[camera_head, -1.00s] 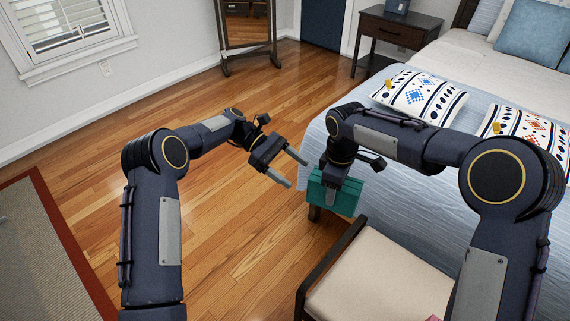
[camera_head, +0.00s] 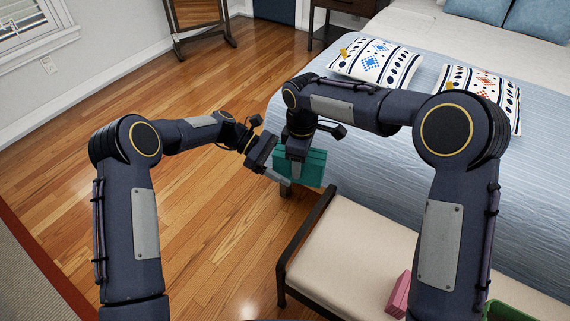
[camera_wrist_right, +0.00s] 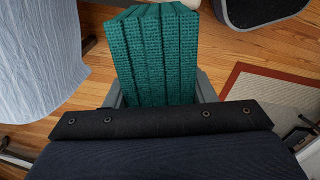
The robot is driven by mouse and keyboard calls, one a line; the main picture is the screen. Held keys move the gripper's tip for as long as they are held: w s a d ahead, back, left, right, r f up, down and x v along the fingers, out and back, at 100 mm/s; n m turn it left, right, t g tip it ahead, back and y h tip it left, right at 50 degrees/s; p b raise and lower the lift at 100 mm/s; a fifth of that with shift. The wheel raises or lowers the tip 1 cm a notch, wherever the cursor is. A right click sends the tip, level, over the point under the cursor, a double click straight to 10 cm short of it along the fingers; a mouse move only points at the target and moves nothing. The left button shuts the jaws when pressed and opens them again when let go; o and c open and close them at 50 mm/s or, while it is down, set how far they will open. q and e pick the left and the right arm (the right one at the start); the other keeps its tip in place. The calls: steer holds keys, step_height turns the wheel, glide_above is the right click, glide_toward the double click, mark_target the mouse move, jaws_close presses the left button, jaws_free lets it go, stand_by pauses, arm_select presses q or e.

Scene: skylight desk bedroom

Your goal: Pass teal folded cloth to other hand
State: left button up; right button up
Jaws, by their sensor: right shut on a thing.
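The teal folded cloth (camera_head: 314,167) hangs in my right gripper (camera_head: 296,168), beside the bed's corner in the head view. In the right wrist view the cloth (camera_wrist_right: 155,55) stands as several stacked folds between the grey fingers of that gripper (camera_wrist_right: 160,92), which is shut on it. My left gripper (camera_head: 281,172) is just left of the cloth, pointing towards it. Its near finger shows at the cloth's lower left; the far finger is hidden behind the cloth or the right gripper. Its jaws look spread, and I cannot tell whether it touches the cloth.
A cream-topped bench (camera_head: 345,250) with a dark frame stands below the cloth, with a pink object (camera_head: 398,295) on it. The bed (camera_head: 400,140) with patterned pillows is behind and right. A green object (camera_head: 510,311) shows at lower right. Wood floor (camera_head: 215,240) at left is clear.

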arm_select(q)
steer(key=c, duration=0.7)
steer(key=shift+c, duration=1.4)
arm_select(e)
steer(key=o, duration=1.1)
steer(key=shift+r, duration=0.1)
step_height(320, 180, up, 11)
steer(key=shift+r, duration=0.35)
steer(key=s+d+r+m+t+y, duration=0.1)
steer(key=s+d+r+m, duration=0.1)
steer(key=s+d+m, duration=0.35)
steer(key=s+d+r+m+t+y, duration=0.1)
steer(key=s+d+r+m, duration=0.1)
steer(key=s+d, duration=0.6)
steer(key=s+d+f+m+t, duration=0.1)
steer(key=s+f+m, duration=0.1)
steer(key=s, duration=0.3)
steer(key=s+d+f+m+t+y, duration=0.1)
steer(key=s+d+f+m, duration=0.1)
steer(key=s+f+m, duration=0.1)
steer(key=s+d+f+m+t, duration=0.1)
steer(key=s+f+m, duration=0.1)
steer(key=s+m, duration=0.2)
steer(key=shift+s+d+f+t+y, duration=0.1)
steer(key=shift+s+f+t+y, duration=0.1)
steer(key=shift+s, duration=0.75)
steer(key=shift+s+d+f+t+y, duration=0.1)
steer(key=shift+s+f+y, duration=0.1)
steer(key=shift+s, duration=0.75)
